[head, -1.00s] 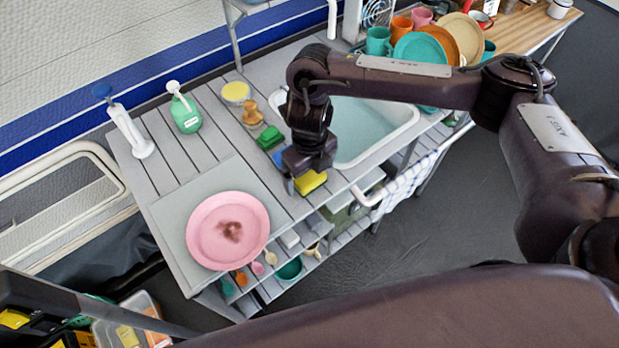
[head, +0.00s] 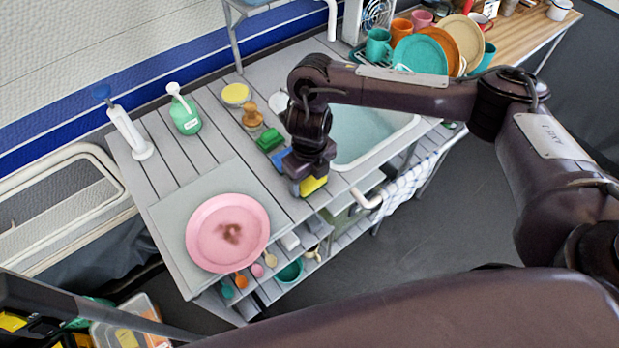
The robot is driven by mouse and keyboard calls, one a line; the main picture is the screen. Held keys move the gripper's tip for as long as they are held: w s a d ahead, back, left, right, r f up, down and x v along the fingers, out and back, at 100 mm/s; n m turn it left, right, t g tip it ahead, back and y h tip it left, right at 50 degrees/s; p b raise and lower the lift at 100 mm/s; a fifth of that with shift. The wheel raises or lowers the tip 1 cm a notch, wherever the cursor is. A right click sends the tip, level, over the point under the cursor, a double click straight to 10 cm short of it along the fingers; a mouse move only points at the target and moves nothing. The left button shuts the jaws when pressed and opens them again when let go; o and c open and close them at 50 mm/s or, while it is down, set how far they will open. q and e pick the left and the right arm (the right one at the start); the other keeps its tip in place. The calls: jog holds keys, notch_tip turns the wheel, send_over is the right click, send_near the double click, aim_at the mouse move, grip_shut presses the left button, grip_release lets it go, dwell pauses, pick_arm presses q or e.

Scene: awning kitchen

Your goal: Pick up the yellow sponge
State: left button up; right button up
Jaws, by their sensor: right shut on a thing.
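The yellow sponge (head: 312,186) is at the front edge of the slatted counter, left of the sink, partly hidden by my right gripper. My right gripper (head: 303,186) points down over it and is shut on it. Whether the sponge is clear of the counter I cannot tell. A blue sponge (head: 281,160) and a green sponge (head: 269,140) lie behind it on the counter. My left gripper is not in view.
A pink plate (head: 228,212) with a brown stain lies on a grey mat at the left. The sink (head: 372,135) is right of the gripper. A green soap bottle (head: 185,114) and a wooden-handled brush (head: 252,116) stand behind. Dishes fill a rack (head: 420,52) at the back right.

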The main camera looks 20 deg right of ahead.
aim_at(310, 178)
notch_tip(310, 178, up, 20)
jog(key=p, duration=0.2)
jog(key=d+n, duration=0.1)
jog(key=n, duration=0.9)
jog(key=d+f+n, duration=0.1)
jog(key=d+n, duration=0.1)
jog(key=n, duration=0.9)
jog(key=d+f+n, duration=0.1)
jog(key=d+n, duration=0.1)
jog(key=n, duration=0.8)
jog(key=shift+w+d+n, duration=0.25)
jog(key=shift+n, duration=0.05)
